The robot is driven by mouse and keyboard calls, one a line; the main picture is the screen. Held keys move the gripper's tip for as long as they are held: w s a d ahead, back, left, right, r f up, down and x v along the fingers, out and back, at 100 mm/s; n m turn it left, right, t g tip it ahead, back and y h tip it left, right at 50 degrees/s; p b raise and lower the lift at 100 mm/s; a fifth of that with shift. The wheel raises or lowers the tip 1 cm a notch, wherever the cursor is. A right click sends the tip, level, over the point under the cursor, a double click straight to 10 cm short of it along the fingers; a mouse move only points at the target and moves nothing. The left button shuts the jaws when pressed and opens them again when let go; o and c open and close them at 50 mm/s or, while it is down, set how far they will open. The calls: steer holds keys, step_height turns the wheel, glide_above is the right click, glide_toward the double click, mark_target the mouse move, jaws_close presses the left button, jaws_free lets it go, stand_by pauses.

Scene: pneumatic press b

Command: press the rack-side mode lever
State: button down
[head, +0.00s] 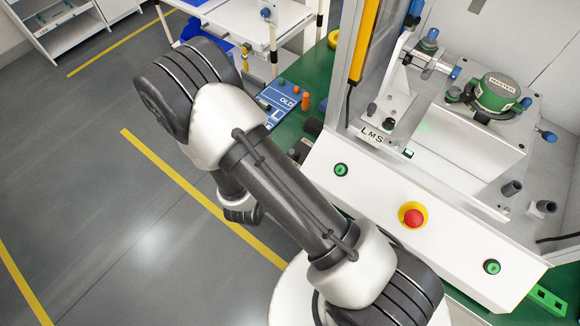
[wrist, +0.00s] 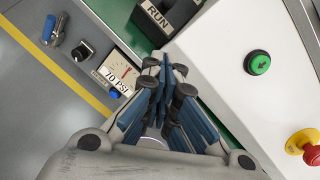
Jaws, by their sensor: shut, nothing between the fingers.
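A dark block with a white RUN label (wrist: 157,15) is at the top of the wrist view, beside the white press console. A dark unit (head: 300,150) also shows in the head view, between my arm and the console; its label is unreadable there. I cannot make out the lever's handle or its setting clearly. My gripper (wrist: 165,68) is shut and empty in the wrist view. Its fingertips point towards the RUN block and appear just below it in the picture; I cannot tell whether they touch. My arm hides the gripper in the head view.
The white console carries a green button (wrist: 258,62) and a red emergency stop (head: 413,215). A 70 PSI gauge (wrist: 122,72) and blue fittings (wrist: 54,28) lie left of the fingers. A green-topped fixture (head: 497,92) stands inside the press. Open floor is at left.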

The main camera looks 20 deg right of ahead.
steer(key=w+d+f+b, duration=0.1)
steer(key=w+f, duration=0.1)
steer(key=w+d+f, duration=0.2)
steer(key=w, duration=0.1)
steer(key=w+d+f+b, duration=0.1)
steer(key=w+d+f, duration=0.1)
steer(key=shift+w+d+b, duration=0.15)
steer(key=shift+w+b, duration=0.15)
steer(key=shift+w+d+r, duration=0.15)
steer(key=shift+w+r, duration=0.05)
steer(key=shift+w, duration=0.25)
steer(key=shift+r, duration=0.1)
